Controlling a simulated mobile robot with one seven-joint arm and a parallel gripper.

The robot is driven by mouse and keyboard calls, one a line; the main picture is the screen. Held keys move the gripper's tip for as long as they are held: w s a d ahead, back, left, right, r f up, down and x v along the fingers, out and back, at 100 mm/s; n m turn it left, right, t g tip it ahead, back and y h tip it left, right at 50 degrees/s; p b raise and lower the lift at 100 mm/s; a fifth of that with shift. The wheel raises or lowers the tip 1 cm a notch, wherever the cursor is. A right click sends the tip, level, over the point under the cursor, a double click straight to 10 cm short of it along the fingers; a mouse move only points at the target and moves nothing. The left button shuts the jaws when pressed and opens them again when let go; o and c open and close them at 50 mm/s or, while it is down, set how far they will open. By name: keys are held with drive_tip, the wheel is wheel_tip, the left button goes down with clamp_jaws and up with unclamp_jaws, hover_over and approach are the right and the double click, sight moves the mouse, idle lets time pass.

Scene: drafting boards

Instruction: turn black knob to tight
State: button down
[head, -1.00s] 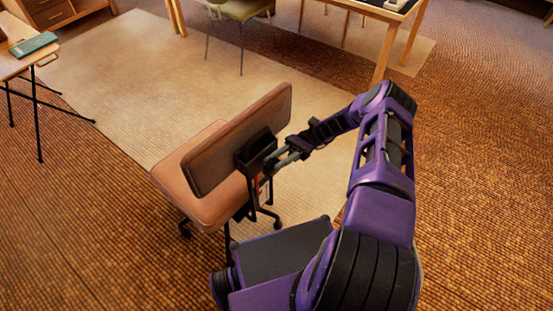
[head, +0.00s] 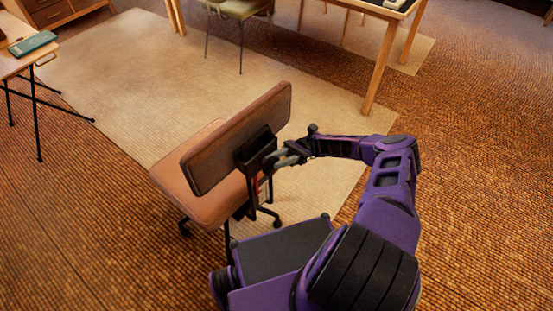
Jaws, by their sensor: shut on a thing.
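A brown office chair stands before me, its padded backrest (head: 235,135) tilted in view and its seat (head: 198,180) beyond and below. A black bracket (head: 256,150) is fixed to the rear of the backrest. My gripper (head: 277,160) reaches in from the right, its fingers at the right side of this bracket. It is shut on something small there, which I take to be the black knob. The knob itself is hidden by the fingers and too small to make out. I cannot read any tight marking.
A folding table with a teal book (head: 33,43) stands at the left. A wooden table (head: 385,20) and a green chair (head: 238,10) are at the back. The pale rug (head: 120,85) beyond the office chair is mostly clear.

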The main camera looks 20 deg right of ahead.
drive_tip(key=c, duration=0.9)
unclamp_jaws()
drive_tip(key=shift+c, duration=0.2)
wheel_tip(320, 180, up, 10)
drive_tip(key=shift+r+p, duration=0.1)
drive_tip(key=shift+p, duration=1)
